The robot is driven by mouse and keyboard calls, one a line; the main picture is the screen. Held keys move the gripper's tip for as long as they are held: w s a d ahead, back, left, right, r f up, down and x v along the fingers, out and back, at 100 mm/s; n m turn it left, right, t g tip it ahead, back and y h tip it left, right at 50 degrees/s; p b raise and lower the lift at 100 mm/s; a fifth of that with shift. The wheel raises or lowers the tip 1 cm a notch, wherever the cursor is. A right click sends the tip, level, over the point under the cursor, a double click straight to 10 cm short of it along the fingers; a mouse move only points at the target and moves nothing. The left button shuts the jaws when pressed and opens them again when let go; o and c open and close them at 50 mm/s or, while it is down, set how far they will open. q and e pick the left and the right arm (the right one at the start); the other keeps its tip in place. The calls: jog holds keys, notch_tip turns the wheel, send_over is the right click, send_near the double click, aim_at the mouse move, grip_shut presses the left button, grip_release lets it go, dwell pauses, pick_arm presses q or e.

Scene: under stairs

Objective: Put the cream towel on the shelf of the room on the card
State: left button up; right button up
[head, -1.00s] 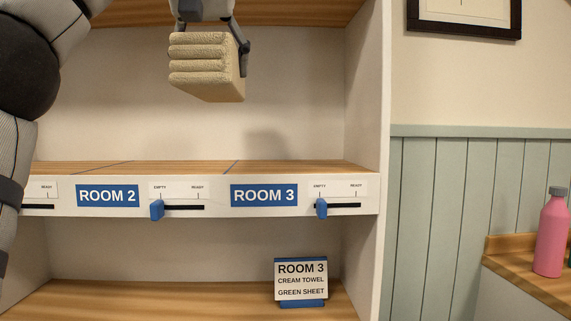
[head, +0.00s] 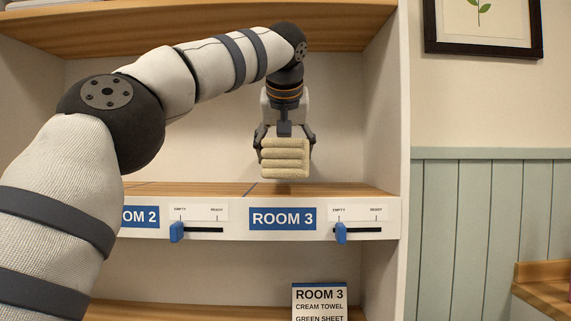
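The cream towel (head: 285,159) is a folded stack in my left gripper (head: 285,140), whose fingers are shut on its two sides. It hangs above the Room 3 part of the shelf (head: 330,189), seemingly just over the board; I cannot tell whether it touches. The card (head: 320,302) on the lower shelf reads Room 3, cream towel, green sheet; its bottom is cut off. The Room 3 label (head: 282,219) is on the shelf's front edge. My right gripper is not in view.
The Room 3 slider (head: 341,233) and Room 2 slider (head: 177,233) both stand at Empty. A white side wall (head: 389,110) bounds the shelf on the right, and another board (head: 200,35) is above. My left arm hides much of the left side.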

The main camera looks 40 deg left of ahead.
pick_arm(q)
notch_tip(320, 180, down, 2)
jog(key=shift+f, duration=0.1)
jog(key=shift+s+f, duration=0.15)
jog(key=shift+f, duration=0.15)
jog(key=o, duration=1.7)
jog(key=shift+f, duration=0.1)
notch_tip(320, 180, up, 9)
send_over(285, 157)
jog(key=shift+w+a+f, duration=0.1)
jog(key=shift+w+a, duration=0.25)
jog(key=shift+a, duration=0.05)
